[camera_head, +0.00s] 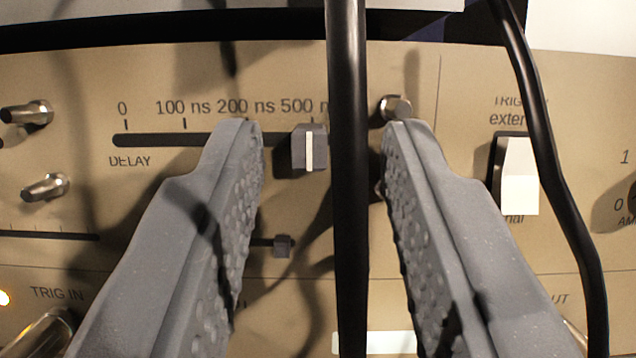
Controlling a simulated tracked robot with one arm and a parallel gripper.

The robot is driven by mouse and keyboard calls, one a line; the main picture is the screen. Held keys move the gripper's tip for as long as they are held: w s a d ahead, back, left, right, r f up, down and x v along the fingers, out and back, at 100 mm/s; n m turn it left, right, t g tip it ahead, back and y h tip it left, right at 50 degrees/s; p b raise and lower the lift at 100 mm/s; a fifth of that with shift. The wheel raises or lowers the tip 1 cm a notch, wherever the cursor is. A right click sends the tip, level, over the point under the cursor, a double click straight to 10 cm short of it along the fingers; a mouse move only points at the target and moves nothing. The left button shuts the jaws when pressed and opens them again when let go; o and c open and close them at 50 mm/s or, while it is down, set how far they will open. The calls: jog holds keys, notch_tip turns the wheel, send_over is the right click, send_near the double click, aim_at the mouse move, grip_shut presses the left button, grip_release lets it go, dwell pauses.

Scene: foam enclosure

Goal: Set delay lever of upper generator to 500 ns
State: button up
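The delay lever (309,148) is a small grey slider knob with a white line, on a dark horizontal slot (165,140) in the beige generator panel. Its white line stands almost directly under the 500 ns mark (298,106). My gripper (320,130) is open, with a grey finger on each side of the lever in the picture. The left fingertip is nearer the lever, with a visible gap. The right fingertip is farther off, beyond a black cable. I cannot tell how far the fingertips are from the panel. The slot's right end is hidden behind the cable.
The thick black cable (347,200) hangs between my fingers, just right of the lever. A second slider knob (282,246) sits lower. Metal toggles (45,187) stand at left, another (396,106) near the right fingertip.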

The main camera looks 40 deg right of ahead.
jog(key=b+v, duration=0.4)
jog(key=v, duration=0.9)
jog(key=shift+s+a+f+b, duration=0.2)
jog(key=shift+a+f+b, duration=0.1)
jog(key=shift+b, duration=0.1)
